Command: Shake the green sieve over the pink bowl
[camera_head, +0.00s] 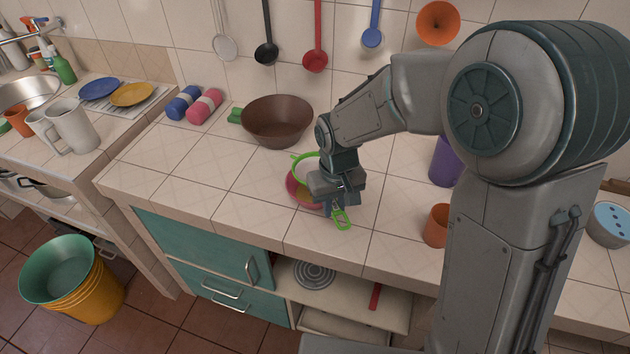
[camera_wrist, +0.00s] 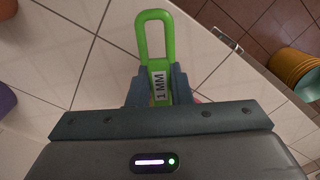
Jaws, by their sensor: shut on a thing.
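The green sieve (camera_head: 342,219) is in my gripper (camera_head: 341,205), which is shut on its handle. In the wrist view the looped green handle (camera_wrist: 155,32) with a "1 MM" label sticks out between the two fingers (camera_wrist: 158,88). In the head view part of the sieve's green rim shows behind my gripper, at the pink bowl (camera_head: 294,190). The bowl stands on the tiled counter and is partly hidden by my gripper. The sieve looks to be over or at the bowl; the gap between them and the sieve's contents cannot be seen.
A brown bowl (camera_head: 277,122) stands behind, to the left. A purple cup (camera_head: 444,163) and an orange cup (camera_head: 437,226) stand to the right, near my arm. Blue and pink rolls (camera_head: 204,106) lie near the wall. The counter left of the pink bowl is free.

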